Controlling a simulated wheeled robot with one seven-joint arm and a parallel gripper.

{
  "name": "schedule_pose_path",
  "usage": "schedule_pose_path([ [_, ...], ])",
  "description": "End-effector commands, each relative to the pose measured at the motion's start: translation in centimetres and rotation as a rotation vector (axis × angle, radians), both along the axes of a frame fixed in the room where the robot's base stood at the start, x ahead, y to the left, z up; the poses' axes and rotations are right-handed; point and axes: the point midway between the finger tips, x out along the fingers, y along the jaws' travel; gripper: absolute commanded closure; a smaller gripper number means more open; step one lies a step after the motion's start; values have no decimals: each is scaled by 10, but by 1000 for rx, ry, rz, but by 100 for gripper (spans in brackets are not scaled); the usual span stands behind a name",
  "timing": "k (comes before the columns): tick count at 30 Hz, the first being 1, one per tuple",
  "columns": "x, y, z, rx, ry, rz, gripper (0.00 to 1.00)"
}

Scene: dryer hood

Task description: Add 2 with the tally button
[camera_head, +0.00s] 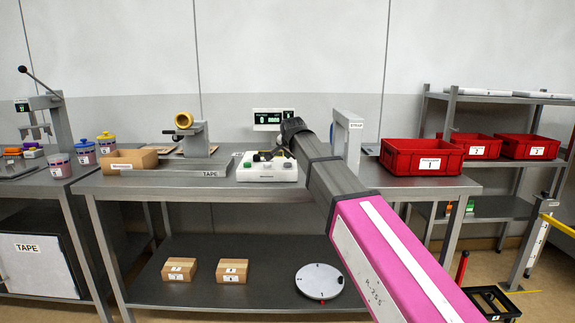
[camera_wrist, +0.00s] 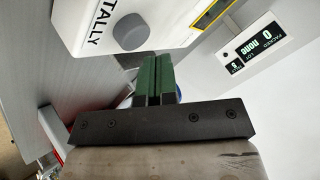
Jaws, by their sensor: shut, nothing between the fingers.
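A tape dispenser (camera_head: 190,135) and a cardboard box (camera_head: 132,161) stand left on the bench (camera_head: 345,186). A grey STRAP arch (camera_head: 354,130) stands right of my arm. A red bin (camera_head: 421,157) is farther right. Parcels (camera_head: 180,268) lie on the lower shelf.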

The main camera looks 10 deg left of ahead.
Motion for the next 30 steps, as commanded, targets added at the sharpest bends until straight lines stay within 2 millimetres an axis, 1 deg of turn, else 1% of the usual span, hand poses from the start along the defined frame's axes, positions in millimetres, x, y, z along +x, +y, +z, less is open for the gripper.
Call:
schedule_pose_path([
  [18,0,0,0,0,0,0,100],
  [30,0,0,-8,0,0,0,100],
])
